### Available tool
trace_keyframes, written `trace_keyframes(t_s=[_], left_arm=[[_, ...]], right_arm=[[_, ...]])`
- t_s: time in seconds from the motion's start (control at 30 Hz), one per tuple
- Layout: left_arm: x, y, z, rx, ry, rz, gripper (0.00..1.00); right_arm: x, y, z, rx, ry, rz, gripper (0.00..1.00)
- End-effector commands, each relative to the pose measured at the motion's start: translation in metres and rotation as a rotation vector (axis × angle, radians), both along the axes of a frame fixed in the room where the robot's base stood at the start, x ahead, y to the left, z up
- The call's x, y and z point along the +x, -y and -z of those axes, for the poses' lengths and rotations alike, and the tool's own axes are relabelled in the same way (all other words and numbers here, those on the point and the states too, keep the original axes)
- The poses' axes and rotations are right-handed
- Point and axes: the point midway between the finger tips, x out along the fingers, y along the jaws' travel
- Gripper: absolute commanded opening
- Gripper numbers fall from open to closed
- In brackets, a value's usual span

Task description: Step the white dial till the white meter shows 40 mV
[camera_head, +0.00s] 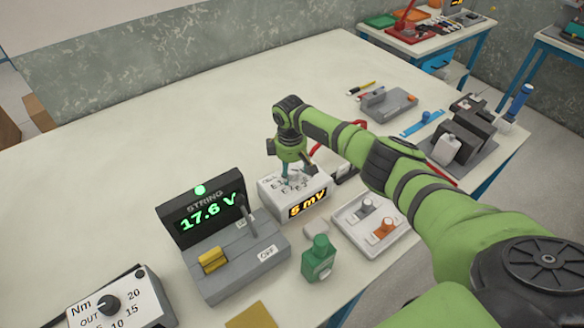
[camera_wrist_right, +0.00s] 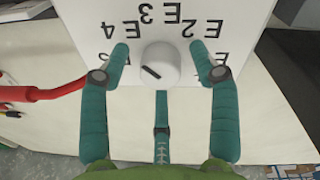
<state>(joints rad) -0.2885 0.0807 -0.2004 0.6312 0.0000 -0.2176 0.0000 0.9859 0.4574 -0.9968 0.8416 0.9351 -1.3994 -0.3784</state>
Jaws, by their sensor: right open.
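The white meter (camera_head: 283,192) stands mid-table in the head view. Its dark display (camera_head: 307,203) reads 5 mV in orange. The white dial (camera_wrist_right: 161,65) is on the meter's face in the right wrist view. It has a short dark mark and is ringed by E labels, including E2, E3 and E4, seen upside down. The side labels are partly hidden by my fingers. My right gripper (camera_head: 291,175) is above the meter, open, with its teal fingers (camera_wrist_right: 161,52) on either side of the dial and visibly apart from it. My left gripper is not in view.
The STRING unit (camera_head: 200,215) showing 17.6 V stands left of the meter. A green bottle (camera_head: 319,258) and a tray with knobs (camera_head: 372,222) are in front and right. A torque dial box (camera_head: 118,302) is at lower left. A red cable (camera_wrist_right: 40,94) runs beside my fingers.

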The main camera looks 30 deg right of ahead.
Motion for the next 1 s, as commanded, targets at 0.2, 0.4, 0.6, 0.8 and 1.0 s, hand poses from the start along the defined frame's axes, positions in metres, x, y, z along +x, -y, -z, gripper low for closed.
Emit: trace_keyframes(t_s=[0.2, 0.4, 0.6, 0.8, 1.0], left_arm=[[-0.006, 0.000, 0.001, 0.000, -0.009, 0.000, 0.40], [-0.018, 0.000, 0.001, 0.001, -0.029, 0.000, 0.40], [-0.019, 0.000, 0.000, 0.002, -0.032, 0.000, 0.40], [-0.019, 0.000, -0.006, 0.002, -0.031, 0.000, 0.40], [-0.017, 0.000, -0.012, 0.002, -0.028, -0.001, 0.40]], right_arm=[[0.000, 0.000, 0.000, 0.000, -0.001, 0.001, 0.10], [-0.001, 0.001, 0.001, -0.002, -0.004, 0.002, 0.05], [-0.002, 0.001, 0.001, -0.001, -0.006, 0.030, 0.05], [-0.003, 0.001, 0.001, -0.004, -0.010, 0.128, 0.05], [-0.004, 0.000, 0.001, -0.004, -0.013, 0.288, 0.05]])
